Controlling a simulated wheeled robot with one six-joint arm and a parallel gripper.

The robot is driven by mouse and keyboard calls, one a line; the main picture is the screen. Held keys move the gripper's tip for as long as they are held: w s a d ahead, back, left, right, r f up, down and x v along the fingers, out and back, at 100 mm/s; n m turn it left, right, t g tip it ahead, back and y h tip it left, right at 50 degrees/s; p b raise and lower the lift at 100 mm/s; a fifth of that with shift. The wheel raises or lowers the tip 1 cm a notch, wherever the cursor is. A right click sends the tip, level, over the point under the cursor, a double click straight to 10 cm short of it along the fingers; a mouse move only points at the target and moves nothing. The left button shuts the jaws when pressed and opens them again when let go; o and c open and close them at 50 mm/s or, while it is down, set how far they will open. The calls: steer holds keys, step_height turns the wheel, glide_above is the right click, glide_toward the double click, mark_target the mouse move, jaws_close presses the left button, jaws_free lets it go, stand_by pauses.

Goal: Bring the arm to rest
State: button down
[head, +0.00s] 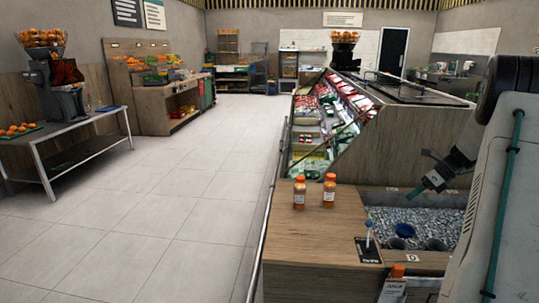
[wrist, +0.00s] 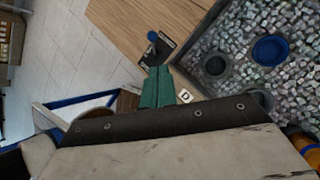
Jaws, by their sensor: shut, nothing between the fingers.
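My gripper (head: 421,188) has teal fingers and hangs over the grey-pebbled basin at the right of the head view. Its fingers also show in the middle of the wrist view (wrist: 158,84), where they are pressed together with nothing between them. My arm comes in from the right edge of the head view, bent, with the gripper pointing down and left. The fingers appear apart from the counter and the cups.
The basin (head: 455,220) holds dark cups (head: 405,230) and a blue cup (wrist: 272,50). A blue-topped stick (head: 368,232) stands on a black plate on the wooden counter (head: 315,247). Two orange bottles (head: 329,190) stand behind it. Another bottle (head: 394,284) is in front. Open floor lies left.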

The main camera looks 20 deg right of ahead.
steer(key=s+a+r+n+g+h, duration=0.1)
steer(key=s+a+r+n, duration=0.4)
steer(key=a, duration=1)
steer(key=s+a+r+n+g+h, duration=0.1)
steer(key=s+a+r+n, duration=0.4)
steer(key=s+a+n, duration=0.6)
steer(key=s+a+r+n+g+h, duration=0.1)
steer(key=s+a+r+n+h, duration=0.2)
steer(key=s+a+n, duration=0.6)
steer(key=a+r+n, duration=0.1)
steer(key=a+n, duration=0.6)
steer(key=a, duration=0.4)
steer(key=shift+a+r, duration=0.25)
steer(key=shift+r, duration=0.15)
